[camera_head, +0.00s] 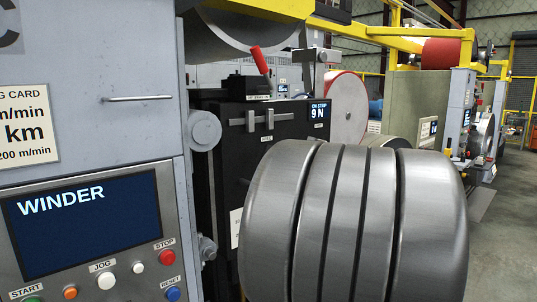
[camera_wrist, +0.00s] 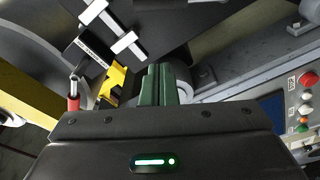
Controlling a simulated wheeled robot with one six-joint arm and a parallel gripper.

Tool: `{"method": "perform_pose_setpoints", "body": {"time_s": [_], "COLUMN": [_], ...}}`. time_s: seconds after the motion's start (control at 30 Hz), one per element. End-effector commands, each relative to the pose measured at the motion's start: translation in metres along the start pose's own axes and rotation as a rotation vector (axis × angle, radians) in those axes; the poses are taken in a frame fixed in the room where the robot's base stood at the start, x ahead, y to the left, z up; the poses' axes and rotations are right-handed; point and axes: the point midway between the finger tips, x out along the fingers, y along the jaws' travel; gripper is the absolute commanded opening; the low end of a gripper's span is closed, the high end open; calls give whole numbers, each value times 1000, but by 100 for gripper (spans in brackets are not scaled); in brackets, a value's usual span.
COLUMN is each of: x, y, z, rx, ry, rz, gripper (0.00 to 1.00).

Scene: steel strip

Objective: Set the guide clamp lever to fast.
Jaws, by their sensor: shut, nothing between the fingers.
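In the wrist view a red grip with a metal end (camera_wrist: 73,96), which looks like this lever, is at the left. My gripper (camera_wrist: 160,68) shows in the wrist view with its green fingers together and nothing between them. It is to the right of the red grip and apart from it. I do not make out my gripper in the head view.
Large steel coils (camera_head: 350,220) fill the front middle and hide the lower stand. The winder panel (camera_head: 85,235) with its buttons is at the left. A yellow bracket (camera_wrist: 112,82) lies between the red grip and my fingers in the wrist view.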

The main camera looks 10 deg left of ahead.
Motion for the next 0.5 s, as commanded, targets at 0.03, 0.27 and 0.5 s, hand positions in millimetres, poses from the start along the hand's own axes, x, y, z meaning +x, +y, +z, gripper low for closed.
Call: {"method": "perform_pose_setpoints", "body": {"time_s": [0.03,0.27,0.5], "x": [1,22,63], "y": [0,0,1], "z": [0,-1,-2], "rx": [0,2,2], "ry": [0,3,4], "rz": [0,-1,-2], "gripper": [0,0,0]}}
